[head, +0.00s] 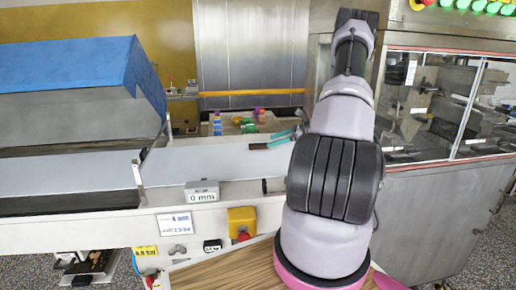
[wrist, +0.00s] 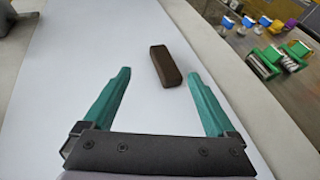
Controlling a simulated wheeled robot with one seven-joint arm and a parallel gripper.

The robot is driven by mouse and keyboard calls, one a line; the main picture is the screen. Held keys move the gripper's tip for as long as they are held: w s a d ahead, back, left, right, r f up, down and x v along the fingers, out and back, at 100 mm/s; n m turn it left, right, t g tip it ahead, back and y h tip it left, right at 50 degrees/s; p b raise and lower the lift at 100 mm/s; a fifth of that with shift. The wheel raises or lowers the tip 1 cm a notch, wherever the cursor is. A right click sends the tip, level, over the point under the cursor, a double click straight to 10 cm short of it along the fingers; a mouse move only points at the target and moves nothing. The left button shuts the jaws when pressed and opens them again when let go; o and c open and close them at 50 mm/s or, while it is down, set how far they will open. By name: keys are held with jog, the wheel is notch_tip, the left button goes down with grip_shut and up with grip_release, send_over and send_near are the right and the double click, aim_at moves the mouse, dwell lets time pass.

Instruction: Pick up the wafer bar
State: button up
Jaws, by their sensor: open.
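The wafer bar (wrist: 165,66) is a small dark brown block lying on the pale belt (wrist: 92,40) in the wrist view. It sits ahead of my gripper, nearer the right finger, and slants slightly. My gripper (wrist: 158,80) has two teal fingers spread wide with nothing held between them. In the head view the teal fingers of my gripper (head: 283,138) show over the right end of the pale belt (head: 215,170).
Several colourful items, including a green one (wrist: 297,48), stand on a surface beyond the belt's right edge. A blue-topped cover (head: 70,65) stands over the belt at the left. A grey box marked 0 mm (head: 202,192) sits on the belt's near edge. A glass-fronted cabinet (head: 445,100) stands at right.

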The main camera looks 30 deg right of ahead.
aim_at(259, 145)
jog(key=shift+d+f, duration=0.3)
jog(key=shift+f, duration=0.15)
jog(key=shift+w+f+m+t, duration=0.15)
jog(key=shift+w+m+t, duration=0.05)
jog(key=shift+m+t, duration=0.1)
jog(key=shift+x, duration=0.85)
jog(key=x, duration=0.5)
jog(key=shift+w+a+r, duration=0.15)
jog(key=shift+a+r, duration=0.1)
jog(key=shift+r, duration=0.05)
jog(key=c, duration=1.4)
